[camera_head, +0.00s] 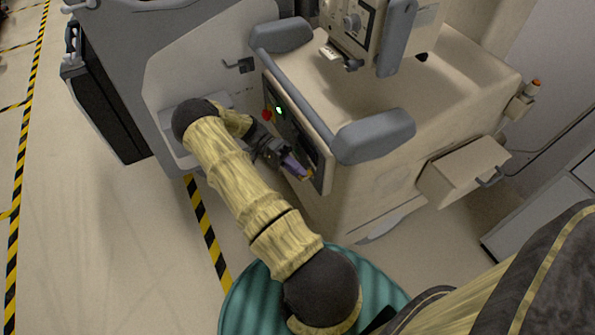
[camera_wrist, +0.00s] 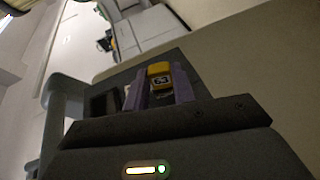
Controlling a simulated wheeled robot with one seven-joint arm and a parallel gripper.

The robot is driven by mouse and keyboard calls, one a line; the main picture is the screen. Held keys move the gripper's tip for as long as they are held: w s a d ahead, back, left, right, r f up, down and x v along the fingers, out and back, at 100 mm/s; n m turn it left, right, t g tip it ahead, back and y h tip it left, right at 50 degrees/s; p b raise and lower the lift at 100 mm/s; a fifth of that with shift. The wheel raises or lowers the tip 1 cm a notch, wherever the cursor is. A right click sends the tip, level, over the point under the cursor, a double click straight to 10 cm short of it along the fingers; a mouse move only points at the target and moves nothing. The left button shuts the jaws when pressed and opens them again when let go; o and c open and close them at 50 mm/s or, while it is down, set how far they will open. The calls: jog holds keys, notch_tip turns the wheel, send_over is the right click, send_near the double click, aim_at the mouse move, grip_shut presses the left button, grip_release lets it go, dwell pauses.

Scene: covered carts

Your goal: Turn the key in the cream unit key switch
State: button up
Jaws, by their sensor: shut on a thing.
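The cream unit (camera_head: 375,195) stands right of centre in the head view, with a dark control panel (camera_head: 312,150) on its side. My gripper (camera_head: 300,170) is at the lower end of this panel, its purple fingers pointing at it. In the wrist view my gripper (camera_wrist: 161,88) is shut on a small yellow key (camera_wrist: 160,70), which sits between the two purple fingers. A bit of yellow also shows at the fingertips in the head view. The key switch is hidden behind the fingers, so I cannot tell the key's angle or depth.
A red button (camera_head: 267,114) and a green light (camera_head: 279,111) are on the panel's upper part. Grey padded armrests (camera_head: 375,136) stick out above it. A cream box (camera_head: 465,170) juts from the unit at right. Open floor (camera_head: 100,240) lies at left.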

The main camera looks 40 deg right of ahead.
jog(key=g+b, duration=0.2)
jog(key=shift+f+n+g, duration=0.25)
jog(key=shift+n+g, duration=0.05)
jog(key=shift+n, duration=0.1)
jog(key=o, duration=1.1)
jog(key=shift+w, duration=0.15)
jog(key=shift+w+a+r+b, duration=0.15)
jog(key=shift+w+b, duration=0.5)
jog(key=shift+w, duration=0.55)
jog(key=shift+w+a+f+b, duration=0.1)
jog(key=shift+w+a+b, duration=0.1)
jog(key=shift+w+b, duration=0.75)
jog(key=shift+w+a+r+b, duration=0.15)
jog(key=shift+w+b, duration=0.25)
jog(key=shift+w, duration=1)
